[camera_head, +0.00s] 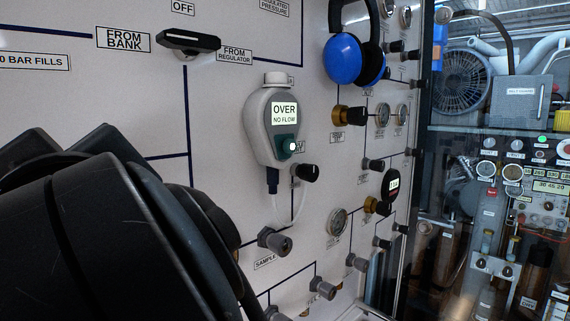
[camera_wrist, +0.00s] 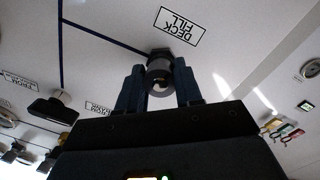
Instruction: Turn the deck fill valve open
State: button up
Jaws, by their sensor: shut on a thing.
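The deck fill valve (camera_wrist: 160,76) shows in the wrist view as a dark round knob on the white panel, beside a label reading DECK FILL (camera_wrist: 179,26). The label appears tilted. My gripper (camera_wrist: 160,88) has its two dark fingers on either side of the knob, shut on it. The camera on my body does not show the deck fill valve or my fingertips. My own dark arm fills the lower left of that view.
A black lever handle (camera_head: 188,40) sticks out of the panel above my arm. A grey meter (camera_head: 272,125) reading OVER, NO FLOW hangs on the panel. Blue headphones (camera_head: 345,55) hang near the top. Several knobs and gauges project at the right. Coloured clips (camera_wrist: 281,128) show in the wrist view.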

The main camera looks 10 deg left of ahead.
jog(key=n, duration=0.3)
jog(key=shift+f+n+b, duration=0.25)
jog(key=shift+n+b, duration=0.05)
jog(key=shift+n, duration=0.1)
jog(key=n+b, duration=0.1)
jog(key=n, duration=0.2)
jog(key=shift+n, duration=0.3)
jog(key=n+b, duration=0.1)
jog(key=n, duration=0.2)
jog(key=shift+f+n+y, duration=0.1)
jog(key=shift+n+y, duration=0.3)
jog(key=shift+n+b, duration=0.55)
jog(key=shift+n, duration=1.15)
jog(key=shift+a+n, duration=0.1)
jog(key=shift+n, duration=0.2)
jog(key=o, duration=0.7)
jog(key=shift+c, duration=0.2)
jog(key=o, duration=0.4)
jog(key=shift+r+y, duration=0.2)
jog(key=shift+y, duration=0.1)
